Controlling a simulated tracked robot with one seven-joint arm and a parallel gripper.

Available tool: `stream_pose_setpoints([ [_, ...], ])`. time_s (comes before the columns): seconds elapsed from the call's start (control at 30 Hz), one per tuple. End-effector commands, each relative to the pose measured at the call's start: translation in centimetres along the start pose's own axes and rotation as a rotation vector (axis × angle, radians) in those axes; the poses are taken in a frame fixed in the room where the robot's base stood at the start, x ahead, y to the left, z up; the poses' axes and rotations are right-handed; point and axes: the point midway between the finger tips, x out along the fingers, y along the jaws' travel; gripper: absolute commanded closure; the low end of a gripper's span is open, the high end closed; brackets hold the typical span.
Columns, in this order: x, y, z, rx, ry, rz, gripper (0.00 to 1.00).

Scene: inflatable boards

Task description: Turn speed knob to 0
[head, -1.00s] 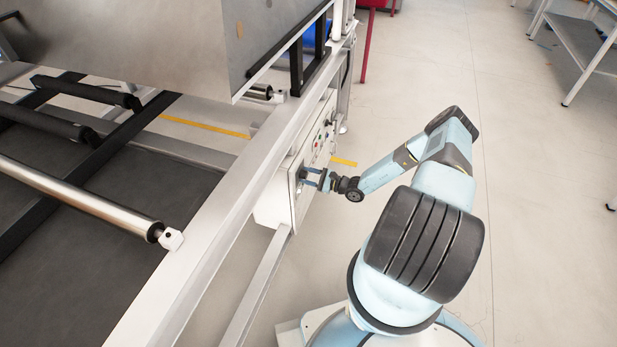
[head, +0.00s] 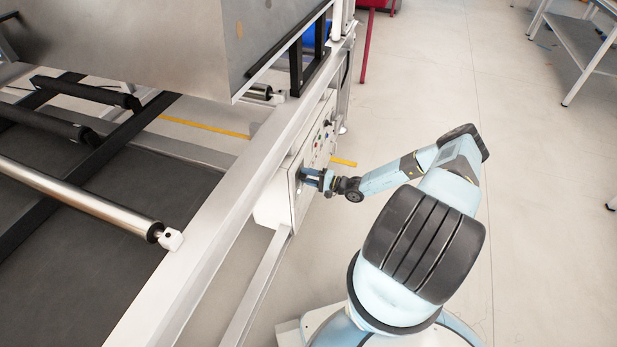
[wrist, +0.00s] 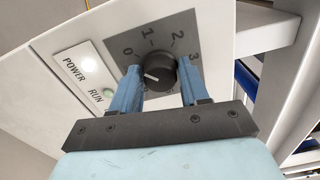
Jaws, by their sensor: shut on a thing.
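The speed knob (wrist: 160,72) is a round black dial on a dark plate with the numbers 0, 1, 2 and 3 around it, in the wrist view. Its white mark lies on the left side, below the 0. My gripper (wrist: 159,80) has one blue finger on each side of the knob and is shut on it. In the head view my gripper (head: 312,178) is at the near end of the control box (head: 281,204). There the fingers hide most of the knob.
A white label with POWER and RUN lights (wrist: 97,77) is left of the knob. More small buttons (head: 322,137) sit farther along the box. The machine's metal frame rail (head: 215,200) runs above the box. Open floor (head: 540,220) lies to the right.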

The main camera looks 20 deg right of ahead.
Motion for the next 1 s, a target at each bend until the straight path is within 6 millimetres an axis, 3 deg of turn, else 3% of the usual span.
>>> stream_pose_setpoints([
  [0.33, 0.02, 0.52, 0.36, -0.12, -0.004, 0.009, 0.85],
  [0.83, 0.03, 0.58, 0.37, -0.138, -0.004, 0.011, 0.85],
  [0.87, 0.03, 0.58, 0.37, -0.138, -0.004, 0.011, 0.54],
  [1.0, 0.03, 0.46, 0.28, -0.138, -0.003, 0.009, 0.41],
])
